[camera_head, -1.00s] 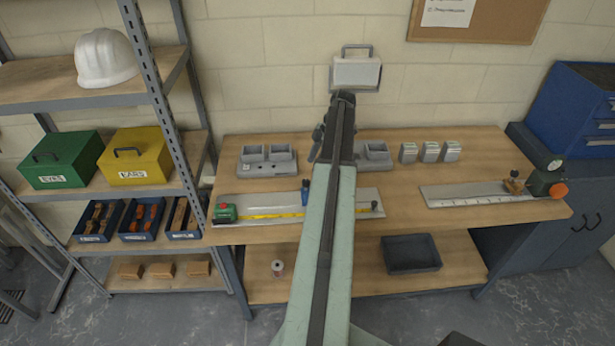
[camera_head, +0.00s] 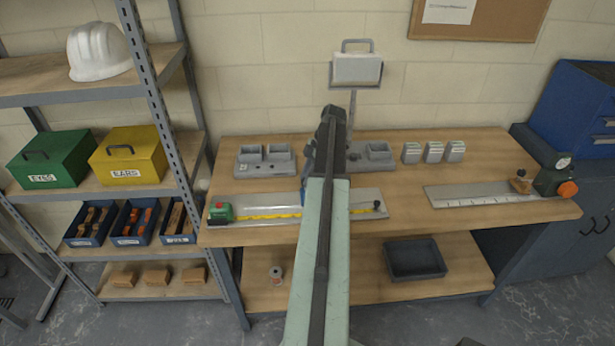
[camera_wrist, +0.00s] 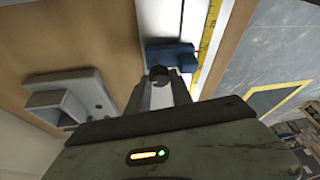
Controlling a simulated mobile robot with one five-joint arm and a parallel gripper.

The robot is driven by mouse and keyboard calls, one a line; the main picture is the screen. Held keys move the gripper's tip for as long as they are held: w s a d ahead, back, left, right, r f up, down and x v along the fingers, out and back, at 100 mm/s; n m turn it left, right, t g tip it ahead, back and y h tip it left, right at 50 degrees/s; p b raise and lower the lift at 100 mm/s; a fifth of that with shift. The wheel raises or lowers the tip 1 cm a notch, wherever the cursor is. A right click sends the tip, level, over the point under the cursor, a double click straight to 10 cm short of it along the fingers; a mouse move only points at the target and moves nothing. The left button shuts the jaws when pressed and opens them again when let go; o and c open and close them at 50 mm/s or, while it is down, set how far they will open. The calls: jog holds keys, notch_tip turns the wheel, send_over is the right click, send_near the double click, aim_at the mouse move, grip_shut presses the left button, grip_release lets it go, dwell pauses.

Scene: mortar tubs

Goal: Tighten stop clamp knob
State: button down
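The stop clamp is a blue block on the measuring rail (camera_head: 365,195), at the yellow tape. In the head view my arm hides it except for a blue sliver (camera_head: 303,190). In the wrist view the blue clamp (camera_wrist: 170,54) is just beyond my gripper (camera_wrist: 161,85), with a dark round knob (camera_wrist: 158,72) at the fingertips. The fingers look apart, with a gap between them at the knob; I cannot tell whether they touch it. In the head view my gripper is mostly hidden behind the arm.
A green block (camera_head: 220,212) sits at the rail's left end and a small dark knob (camera_head: 377,205) at its right. Grey holders (camera_head: 265,160) stand behind the rail. A second rail (camera_head: 480,194) with a green-and-orange device lies right. The bench between the rails is clear.

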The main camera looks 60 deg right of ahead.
jog(key=shift+d+r, duration=0.1)
jog(key=shift+d, duration=0.15)
jog(key=shift+a, duration=0.2)
jog(key=shift+s+a+m+h, duration=0.1)
jog(key=shift+m+h, duration=0.2)
jog(key=shift+m, duration=0.5)
jog(key=m, duration=0.2)
jog(key=m+t+h, duration=0.1)
jog(key=m, duration=0.1)
jog(key=m+h, duration=0.1)
jog(key=m, duration=0.2)
jog(key=shift+s+a+t, duration=0.1)
jog(key=shift+a+t, duration=0.15)
jog(key=shift+t, duration=0.15)
jog(key=m+h, duration=0.2)
jog(key=m, duration=0.2)
jog(key=shift+a+m, duration=0.15)
jog(key=shift+m, duration=0.15)
jog(key=shift+m+g+h, duration=0.4)
jog(key=shift+m+h, duration=0.5)
jog(key=shift+m, duration=1.3)
